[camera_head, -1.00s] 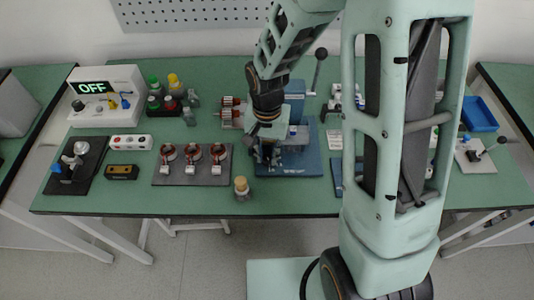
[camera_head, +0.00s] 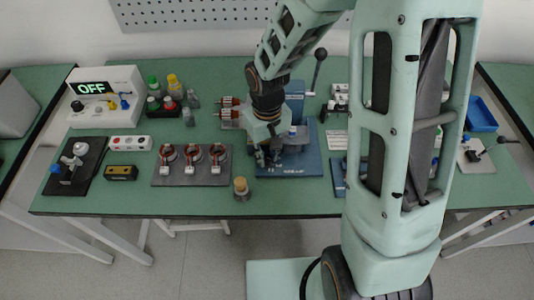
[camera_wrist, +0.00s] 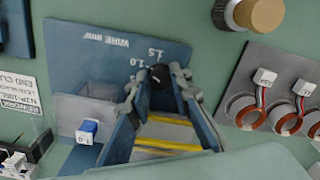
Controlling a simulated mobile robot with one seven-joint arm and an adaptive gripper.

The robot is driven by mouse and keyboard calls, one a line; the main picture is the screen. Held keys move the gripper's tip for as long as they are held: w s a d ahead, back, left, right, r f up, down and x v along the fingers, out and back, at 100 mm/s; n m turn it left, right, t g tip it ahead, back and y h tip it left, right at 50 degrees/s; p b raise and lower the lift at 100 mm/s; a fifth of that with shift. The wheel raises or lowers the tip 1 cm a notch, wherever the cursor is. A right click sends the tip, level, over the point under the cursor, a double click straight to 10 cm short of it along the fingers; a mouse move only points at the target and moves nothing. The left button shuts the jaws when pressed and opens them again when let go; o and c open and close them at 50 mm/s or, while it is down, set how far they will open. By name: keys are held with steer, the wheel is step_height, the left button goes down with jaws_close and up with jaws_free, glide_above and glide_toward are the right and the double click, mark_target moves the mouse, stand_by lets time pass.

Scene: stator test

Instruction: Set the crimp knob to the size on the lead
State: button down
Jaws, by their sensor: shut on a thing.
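The black crimp knob (camera_wrist: 161,76) sits on the blue press base (camera_wrist: 85,45) in the wrist view. White print there reads "WIRE mm²", "1.0" and "1.5" around the knob; any further mark is covered by a finger. My gripper (camera_wrist: 158,84) is shut on the knob, one finger on each side. The knob's pointer is not clear. A blue block with a white label (camera_wrist: 87,130) is in the grey holder left of the gripper; its print is too small to read surely. In the head view my gripper (camera_head: 268,157) is low over the blue base (camera_head: 300,168).
The press lever (camera_head: 318,70) rises behind. A box showing "OFF" (camera_head: 107,95) and several bottles stand farther left.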

steer(key=shift+n, duration=0.7)
steer(key=c, duration=1.7)
jaws_free()
steer(key=shift+c, duration=0.2)
